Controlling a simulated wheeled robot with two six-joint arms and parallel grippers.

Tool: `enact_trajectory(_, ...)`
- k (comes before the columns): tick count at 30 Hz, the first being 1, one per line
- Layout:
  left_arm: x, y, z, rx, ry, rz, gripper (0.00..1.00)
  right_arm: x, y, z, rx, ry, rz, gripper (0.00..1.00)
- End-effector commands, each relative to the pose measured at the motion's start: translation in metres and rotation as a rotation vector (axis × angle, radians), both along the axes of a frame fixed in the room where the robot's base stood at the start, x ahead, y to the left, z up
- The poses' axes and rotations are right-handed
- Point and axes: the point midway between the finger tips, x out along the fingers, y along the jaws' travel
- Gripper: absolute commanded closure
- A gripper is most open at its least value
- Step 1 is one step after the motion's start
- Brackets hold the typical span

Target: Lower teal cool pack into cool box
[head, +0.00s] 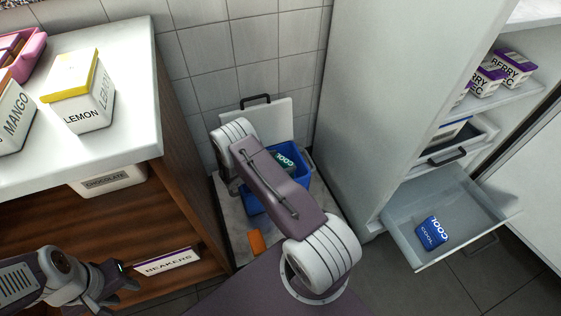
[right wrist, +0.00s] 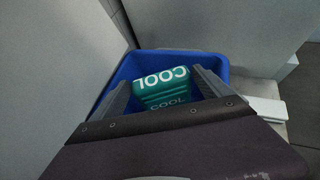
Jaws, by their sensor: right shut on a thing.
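The teal cool pack (right wrist: 164,92), marked COOL, is between the two fingers of my right gripper (right wrist: 166,88), which is shut on it. In the right wrist view the pack is framed by the walls of the blue cool box (right wrist: 160,57). In the head view the teal pack (head: 289,160) shows partly beside my right arm, within the outline of the cool box (head: 252,205). My arm hides the right gripper there, and whether the pack touches the bottom is hidden. My left gripper (head: 122,278) is at lower left, away from the box; its finger gap is unclear.
A white panel with a black handle (head: 265,120) stands upright behind the box. A cabinet with an open drawer (head: 405,222) holding a blue cool pack (head: 432,232) is at right. A wooden shelf unit (head: 150,215) is close at left. An orange object (head: 256,243) lies before the box.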

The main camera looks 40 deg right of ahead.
Motion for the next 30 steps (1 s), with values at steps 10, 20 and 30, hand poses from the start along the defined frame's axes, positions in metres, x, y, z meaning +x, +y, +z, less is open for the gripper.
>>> enact_trajectory(10,0.0,0.0,-0.005,0.0,0.0,0.0,0.64,0.0,0.0,-0.005,-0.001,-0.001,0.0,0.84)
enact_trajectory(20,0.0,0.0,-0.009,0.0,0.0,0.0,0.64,0.0,0.0,-0.01,-0.001,-0.001,0.0,0.84)
enact_trajectory(30,0.0,0.0,-0.013,0.0,0.0,0.0,0.64,0.0,0.0,-0.015,-0.001,-0.001,0.0,0.84)
